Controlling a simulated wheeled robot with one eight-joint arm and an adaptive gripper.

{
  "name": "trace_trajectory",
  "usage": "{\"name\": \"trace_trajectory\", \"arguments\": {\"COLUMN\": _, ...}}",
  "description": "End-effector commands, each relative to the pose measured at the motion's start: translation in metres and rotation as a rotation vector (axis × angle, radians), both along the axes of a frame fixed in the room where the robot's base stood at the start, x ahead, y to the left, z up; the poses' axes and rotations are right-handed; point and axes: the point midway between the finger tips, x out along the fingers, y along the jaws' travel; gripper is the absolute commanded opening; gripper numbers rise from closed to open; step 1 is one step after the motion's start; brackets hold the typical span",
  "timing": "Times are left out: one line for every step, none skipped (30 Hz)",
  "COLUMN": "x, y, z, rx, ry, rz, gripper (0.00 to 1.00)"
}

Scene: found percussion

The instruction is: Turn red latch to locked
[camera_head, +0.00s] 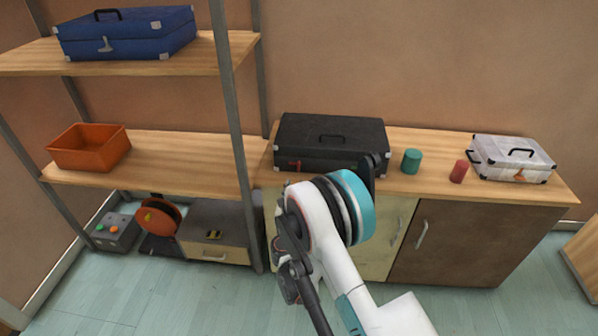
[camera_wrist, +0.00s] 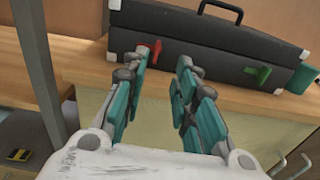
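The red latch (camera_wrist: 156,48) is on the front of a black case (camera_wrist: 220,50), near its left end. The same latch (camera_head: 295,165) shows small on the black case (camera_head: 345,147) in the head view. In the wrist view my gripper (camera_wrist: 163,62) is open, its teal fingers spread apart with nothing between them. The left fingertip overlaps the latch's lower part in the picture; I cannot tell whether they touch. A green latch (camera_wrist: 258,77) is further right on the case front. In the head view my arm hides part of the area before the case.
The case rests on a wooden cabinet top (camera_head: 430,186). A teal cylinder (camera_head: 411,161), a red cylinder (camera_head: 459,171) and a white case (camera_head: 511,160) stand to the right. A metal shelf post (camera_head: 236,130) rises close to the left. An orange bin (camera_head: 90,148) sits on the shelf.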

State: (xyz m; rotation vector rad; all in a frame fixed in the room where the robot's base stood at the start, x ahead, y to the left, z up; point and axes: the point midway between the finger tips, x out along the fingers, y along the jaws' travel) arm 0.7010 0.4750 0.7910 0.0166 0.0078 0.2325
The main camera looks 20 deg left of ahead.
Motion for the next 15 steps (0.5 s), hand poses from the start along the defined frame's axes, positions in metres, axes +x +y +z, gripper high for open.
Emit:
{"name": "trace_trajectory", "arguments": {"x": -0.001, "y": 0.002, "z": -0.003, "rx": -0.012, "ry": -0.008, "rz": 0.003, "gripper": 0.27}}
{"name": "trace_trajectory", "arguments": {"x": -0.001, "y": 0.002, "z": -0.004, "rx": -0.018, "ry": -0.011, "rz": 0.004, "gripper": 0.27}}
{"name": "trace_trajectory", "arguments": {"x": 0.001, "y": 0.003, "z": -0.004, "rx": -0.021, "ry": -0.012, "rz": 0.004, "gripper": 0.27}}
{"name": "trace_trajectory", "arguments": {"x": 0.003, "y": 0.004, "z": -0.004, "rx": -0.021, "ry": -0.013, "rz": 0.004, "gripper": 0.27}}
{"name": "trace_trajectory", "arguments": {"x": 0.006, "y": 0.004, "z": -0.004, "rx": -0.021, "ry": -0.012, "rz": 0.003, "gripper": 0.27}}
{"name": "trace_trajectory", "arguments": {"x": 0.011, "y": 0.005, "z": -0.004, "rx": -0.021, "ry": -0.012, "rz": 0.003, "gripper": 0.27}}
{"name": "trace_trajectory", "arguments": {"x": 0.016, "y": 0.006, "z": -0.005, "rx": -0.020, "ry": -0.012, "rz": 0.002, "gripper": 0.27}}
{"name": "trace_trajectory", "arguments": {"x": 0.021, "y": 0.006, "z": -0.005, "rx": -0.020, "ry": -0.012, "rz": 0.001, "gripper": 0.27}}
{"name": "trace_trajectory", "arguments": {"x": 0.028, "y": 0.008, "z": -0.005, "rx": -0.019, "ry": -0.012, "rz": 0.001, "gripper": 0.27}}
{"name": "trace_trajectory", "arguments": {"x": 0.033, "y": 0.009, "z": -0.005, "rx": -0.019, "ry": -0.012, "rz": 0.001, "gripper": 0.27}}
{"name": "trace_trajectory", "arguments": {"x": 0.039, "y": 0.011, "z": -0.006, "rx": -0.018, "ry": -0.011, "rz": 0.002, "gripper": 0.27}}
{"name": "trace_trajectory", "arguments": {"x": 0.047, "y": 0.013, "z": -0.005, "rx": -0.018, "ry": -0.010, "rz": 0.002, "gripper": 0.27}}
{"name": "trace_trajectory", "arguments": {"x": 0.053, "y": 0.014, "z": -0.005, "rx": -0.018, "ry": -0.010, "rz": 0.002, "gripper": 0.27}}
{"name": "trace_trajectory", "arguments": {"x": 0.059, "y": 0.016, "z": -0.006, "rx": -0.018, "ry": -0.010, "rz": 0.002, "gripper": 0.27}}
{"name": "trace_trajectory", "arguments": {"x": 0.066, "y": 0.017, "z": -0.006, "rx": -0.017, "ry": -0.010, "rz": 0.001, "gripper": 0.27}}
